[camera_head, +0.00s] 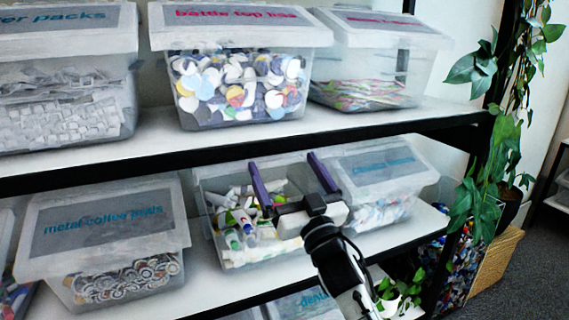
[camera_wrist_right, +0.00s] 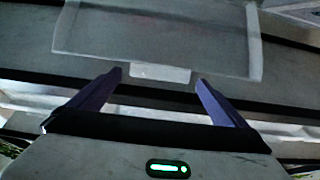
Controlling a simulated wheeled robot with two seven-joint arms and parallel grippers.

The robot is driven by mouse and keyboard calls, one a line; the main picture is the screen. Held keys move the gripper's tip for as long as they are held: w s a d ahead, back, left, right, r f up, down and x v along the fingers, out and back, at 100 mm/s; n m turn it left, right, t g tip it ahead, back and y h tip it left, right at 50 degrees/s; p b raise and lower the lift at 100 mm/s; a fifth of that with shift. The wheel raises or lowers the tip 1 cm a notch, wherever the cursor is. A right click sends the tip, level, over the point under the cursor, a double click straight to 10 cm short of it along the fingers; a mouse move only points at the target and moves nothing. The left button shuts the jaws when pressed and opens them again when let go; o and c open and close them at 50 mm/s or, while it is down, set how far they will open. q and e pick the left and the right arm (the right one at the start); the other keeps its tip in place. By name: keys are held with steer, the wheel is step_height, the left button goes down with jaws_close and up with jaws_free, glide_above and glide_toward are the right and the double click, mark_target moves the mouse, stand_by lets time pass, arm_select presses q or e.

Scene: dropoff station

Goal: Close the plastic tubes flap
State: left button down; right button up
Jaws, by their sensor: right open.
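The plastic tubes bin (camera_head: 215,235) is the clear middle bin on the lower shelf. Its top is uncovered, and white, green and coloured tubes (camera_head: 241,222) show inside. Its flap cannot be made out clearly in the head view. My right gripper (camera_head: 283,160) is open and empty, with its two purple fingers spread over the bin's right part and pointing toward its back. In the right wrist view the fingers (camera_wrist_right: 160,76) reach toward a translucent panel (camera_wrist_right: 155,35) with a pale tab at its lower edge; I cannot tell whether this is the flap. My left gripper is not in view.
The upper shelf edge (camera_head: 235,147) with lidded bins runs above my gripper. A hanging plant (camera_head: 480,190) is at right.

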steer(key=shift+w+a+r, duration=0.15)
steer(key=shift+w+r, duration=0.1)
steer(key=shift+w, duration=0.35)
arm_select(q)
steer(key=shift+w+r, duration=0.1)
